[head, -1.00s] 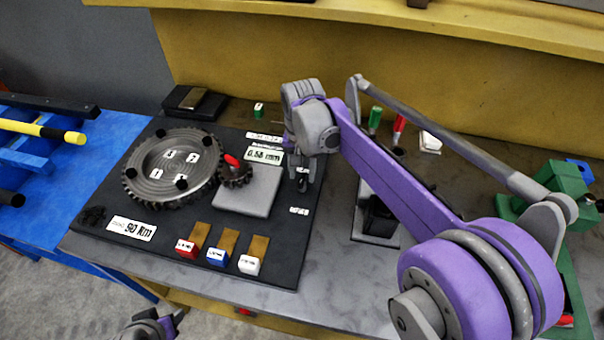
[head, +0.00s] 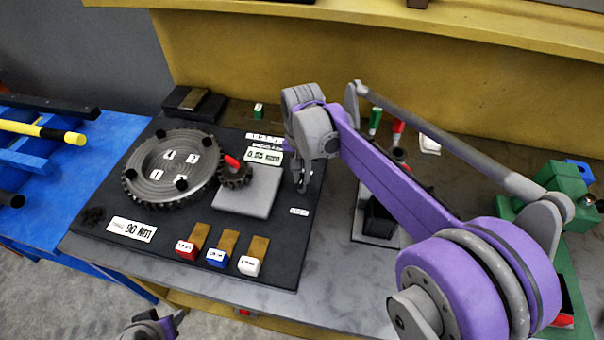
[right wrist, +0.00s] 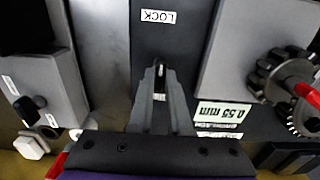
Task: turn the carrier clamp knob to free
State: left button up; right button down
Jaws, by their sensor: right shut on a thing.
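My right gripper (head: 301,184) reaches down to the right part of the dark base plate (head: 250,205), beside the grey block (head: 262,190). In the right wrist view my right gripper (right wrist: 160,80) has its fingers closed on a small black knob (right wrist: 160,66), which appears to be the carrier clamp knob. The fingers hide most of it, and its pointing direction cannot be told. A white LOCK label (right wrist: 158,16) lies beyond the fingertips. My left gripper (head: 152,326) shows only partly at the bottom edge of the head view; its fingers are unclear.
A large toothed gear (head: 172,168) and a small dark gear (head: 235,174) with a red handle stand left of the right gripper. A 0.55 mm label (right wrist: 222,112) lies nearby. Red, blue and white blocks (head: 218,257) line the plate's front. A black stand (head: 380,220) is to the right.

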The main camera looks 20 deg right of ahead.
jog(key=shift+n, duration=0.4)
jog(key=n, duration=0.3)
jog(key=shift+n, duration=0.4)
jog(key=n, duration=0.9)
jog(key=shift+p, duration=0.3)
jog(key=shift+n, duration=2.2)
jog(key=c, duration=0.9)
grip_release()
jog(key=shift+o, duration=0.2)
